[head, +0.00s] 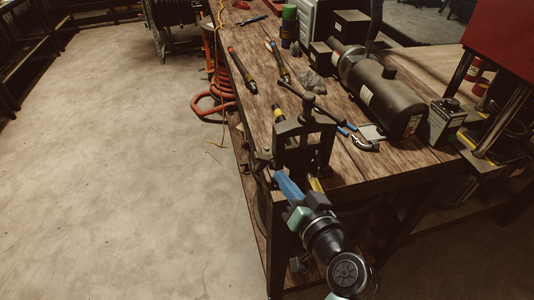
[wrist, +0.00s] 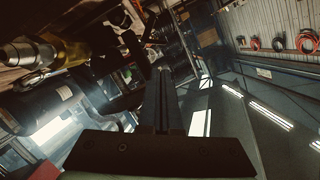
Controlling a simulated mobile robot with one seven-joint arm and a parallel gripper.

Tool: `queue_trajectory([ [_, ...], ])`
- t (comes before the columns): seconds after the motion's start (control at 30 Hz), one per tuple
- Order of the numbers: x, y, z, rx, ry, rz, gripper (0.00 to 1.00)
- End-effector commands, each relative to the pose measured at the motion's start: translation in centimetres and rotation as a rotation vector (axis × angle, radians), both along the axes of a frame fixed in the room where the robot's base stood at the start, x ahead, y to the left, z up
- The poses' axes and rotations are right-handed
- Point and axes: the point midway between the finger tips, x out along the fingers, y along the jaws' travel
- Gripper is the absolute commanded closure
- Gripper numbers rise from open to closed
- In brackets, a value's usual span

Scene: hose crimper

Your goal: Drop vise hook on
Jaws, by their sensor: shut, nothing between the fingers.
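The vise (head: 322,150) is a dark metal frame with a screw and cross handle on top, standing at the near corner of the workbench. A small dark part, perhaps its hook (head: 260,159), shows at the frame's left side; whether it is engaged I cannot tell. A yellow-banded hose or pipe (head: 316,184) appears to pass through the vise. My gripper (head: 279,176) is in front of the vise's lower left side, just right of and below that part. It is shut and empty; contact is unclear. In the wrist view its dark fingers (wrist: 164,75) are together.
A red-topped press (head: 503,45) stands at right.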

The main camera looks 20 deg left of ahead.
Motion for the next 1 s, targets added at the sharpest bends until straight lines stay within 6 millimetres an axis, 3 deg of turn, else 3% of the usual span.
queue_trajectory([
  [0.17, 0.9, 0.8, -0.1, 0.000, -0.001, 0.002, 1.00],
  [0.63, 6.2, 5.6, -1.6, 0.000, -0.001, 0.002, 1.00],
  [1.0, 7.4, 6.5, -2.0, -0.001, -0.001, 0.000, 1.00],
])
